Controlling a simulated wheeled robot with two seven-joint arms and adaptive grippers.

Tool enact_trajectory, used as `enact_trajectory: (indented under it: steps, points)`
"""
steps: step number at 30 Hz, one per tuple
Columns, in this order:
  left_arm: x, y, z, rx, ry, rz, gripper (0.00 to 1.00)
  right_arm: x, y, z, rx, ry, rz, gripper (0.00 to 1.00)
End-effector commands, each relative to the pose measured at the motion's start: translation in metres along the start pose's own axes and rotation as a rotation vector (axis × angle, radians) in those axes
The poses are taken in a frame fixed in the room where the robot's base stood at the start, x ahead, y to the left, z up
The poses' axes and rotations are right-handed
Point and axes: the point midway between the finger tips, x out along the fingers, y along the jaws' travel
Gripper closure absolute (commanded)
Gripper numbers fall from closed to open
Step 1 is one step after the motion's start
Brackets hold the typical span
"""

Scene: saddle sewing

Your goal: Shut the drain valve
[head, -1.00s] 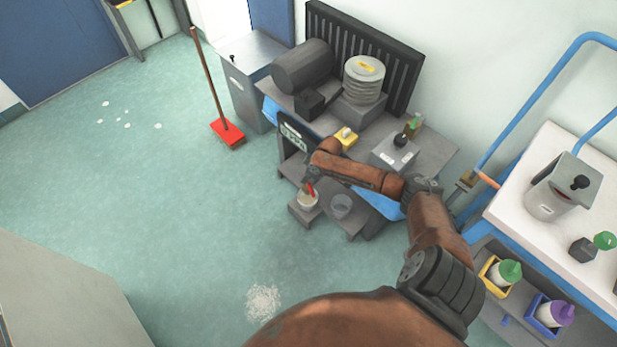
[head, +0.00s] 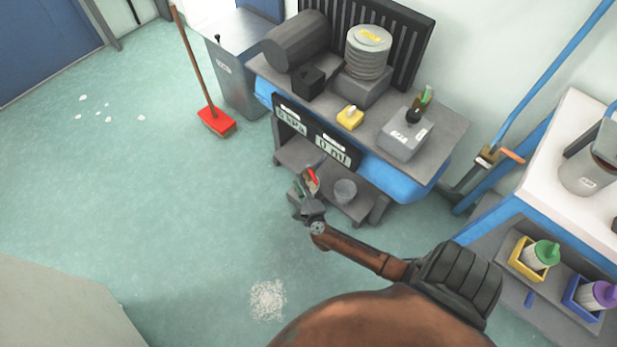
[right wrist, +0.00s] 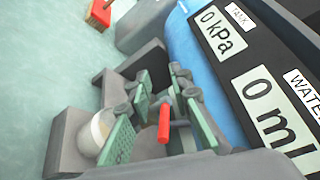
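The drain valve's red handle (head: 313,177) shows low on the front of the grey bench unit, under the display panel. In the right wrist view the red handle (right wrist: 164,124) lies between the green-padded fingers of my right gripper (right wrist: 155,120). The fingers stand apart with gaps on both sides of the handle. In the head view my right gripper (head: 308,197) is right in front of the valve and partly covers it. The valve body is mostly hidden. My left gripper is in neither view.
A pale cup (right wrist: 98,132) sits beside the gripper's fingers. The panel (head: 318,142) reads 0 kPa and 0 ml. A red broom (head: 217,122) stands at left; the floor there is mostly open.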

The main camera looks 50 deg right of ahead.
Motion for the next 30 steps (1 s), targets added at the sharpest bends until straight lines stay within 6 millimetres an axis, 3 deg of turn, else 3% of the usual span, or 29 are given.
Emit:
enact_trajectory:
  steps: [1,3,6,11,22,30]
  points:
    - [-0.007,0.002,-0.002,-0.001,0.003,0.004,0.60,-0.011,0.011,-0.022,0.073,0.086,-0.009,0.81]
    - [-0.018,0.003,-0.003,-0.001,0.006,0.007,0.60,-0.023,0.017,-0.045,0.150,0.180,-0.028,0.81]
    - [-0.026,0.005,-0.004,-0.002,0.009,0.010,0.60,-0.033,0.020,-0.063,0.210,0.254,-0.046,0.81]
    - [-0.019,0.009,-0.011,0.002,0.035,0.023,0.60,-0.026,0.020,-0.071,0.223,0.274,-0.054,0.81]
    - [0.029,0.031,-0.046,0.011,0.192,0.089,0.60,0.022,0.021,-0.084,0.217,0.271,-0.051,0.81]
    - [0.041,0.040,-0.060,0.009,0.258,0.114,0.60,0.039,0.018,-0.088,0.219,0.270,-0.052,0.81]
